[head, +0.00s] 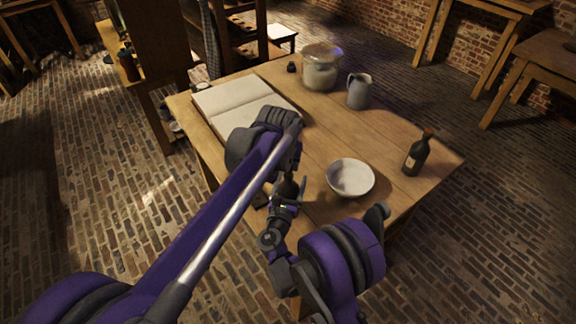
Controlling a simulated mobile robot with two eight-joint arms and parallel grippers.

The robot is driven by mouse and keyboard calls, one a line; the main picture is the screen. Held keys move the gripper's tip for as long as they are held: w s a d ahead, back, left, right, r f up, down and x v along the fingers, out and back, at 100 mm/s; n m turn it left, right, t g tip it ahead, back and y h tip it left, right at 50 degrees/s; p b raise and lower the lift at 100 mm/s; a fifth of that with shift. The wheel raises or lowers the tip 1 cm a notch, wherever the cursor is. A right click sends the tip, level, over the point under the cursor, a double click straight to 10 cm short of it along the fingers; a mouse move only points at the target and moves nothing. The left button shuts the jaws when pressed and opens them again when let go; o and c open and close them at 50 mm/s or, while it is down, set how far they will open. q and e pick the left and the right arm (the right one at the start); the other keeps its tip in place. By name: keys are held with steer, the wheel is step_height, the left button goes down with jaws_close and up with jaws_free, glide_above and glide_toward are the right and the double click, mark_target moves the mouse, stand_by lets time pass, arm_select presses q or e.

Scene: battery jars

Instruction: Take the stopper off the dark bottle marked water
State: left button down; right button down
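The dark bottle (413,161) stands upright near the right end of the wooden table. It has a pale label, too small to read, and a reddish-brown stopper (428,134) in its neck.
A white bowl (350,178) stands between this gripper and the bottle. A grey jug (359,91) and a large pale jar (320,68) stand at the back of the table (320,137). An open book (238,103) lies at the left. The tabletop around the bottle is clear.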

mark_target(288, 167)
arm_select(q)
steer(key=shift+r, duration=0.2)
steer(key=shift+r, duration=2)
arm_select(e)
jaws_free()
